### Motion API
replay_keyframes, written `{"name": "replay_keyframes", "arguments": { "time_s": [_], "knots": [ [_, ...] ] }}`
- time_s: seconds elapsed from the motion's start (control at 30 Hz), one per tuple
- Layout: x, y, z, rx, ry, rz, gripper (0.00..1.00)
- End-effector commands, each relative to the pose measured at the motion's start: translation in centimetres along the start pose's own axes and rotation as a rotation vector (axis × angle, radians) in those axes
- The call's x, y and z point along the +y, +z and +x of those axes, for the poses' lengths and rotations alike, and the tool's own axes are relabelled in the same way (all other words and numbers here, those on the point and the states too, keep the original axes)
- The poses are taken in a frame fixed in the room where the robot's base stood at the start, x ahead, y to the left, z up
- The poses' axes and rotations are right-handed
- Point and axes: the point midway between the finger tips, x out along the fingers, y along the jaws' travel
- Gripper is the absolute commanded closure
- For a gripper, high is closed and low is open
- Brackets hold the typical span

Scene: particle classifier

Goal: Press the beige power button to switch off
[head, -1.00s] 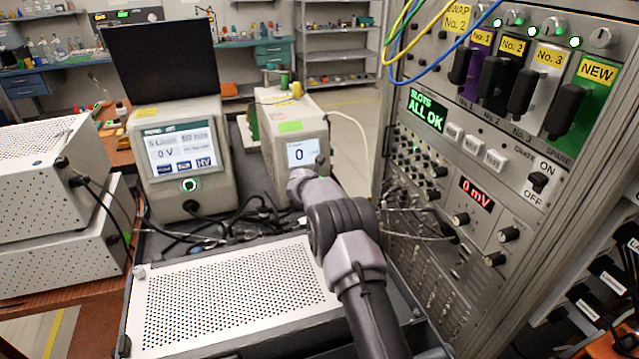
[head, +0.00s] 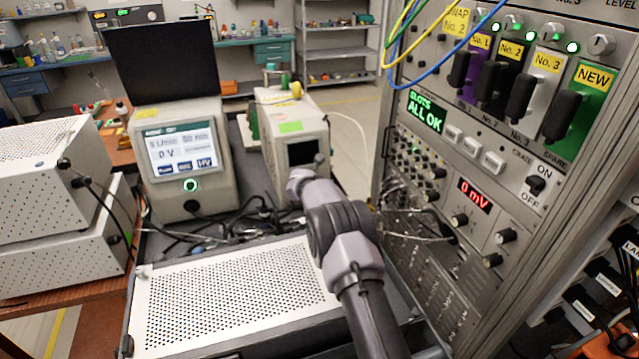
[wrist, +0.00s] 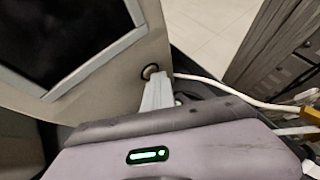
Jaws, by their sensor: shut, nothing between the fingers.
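The beige instrument box (head: 275,137) with a green sticker stands in the middle of the head view. Its small screen (head: 302,152) is dark; it also shows large and dark in the wrist view (wrist: 65,35). The round beige power button (wrist: 149,70) with a dark ring is on the box's front, at the lower right of the screen. My gripper (wrist: 157,78) is shut and empty, its fingertips right at the button's lower edge. I cannot tell whether they touch it. In the head view my arm hides the button and the fingertips.
A second beige unit (head: 182,153) with a lit screen reading 0 V stands to the left. A rack (head: 470,215) with knobs, switches and cables rises close on the right. A perforated white box (head: 230,295) lies in front. A white cable (wrist: 235,95) runs beside the gripper.

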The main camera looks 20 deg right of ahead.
Motion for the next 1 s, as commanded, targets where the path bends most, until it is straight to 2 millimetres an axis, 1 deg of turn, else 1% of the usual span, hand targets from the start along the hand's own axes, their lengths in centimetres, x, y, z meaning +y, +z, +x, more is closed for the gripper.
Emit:
{"name": "replay_keyframes", "arguments": {
  "time_s": [0.7,1.0],
  "knots": [
    [0.13,0.09,0.14,0.000,0.001,0.000,1.00],
    [-0.48,-0.65,-0.53,-0.002,0.000,0.000,1.00]
  ]
}}
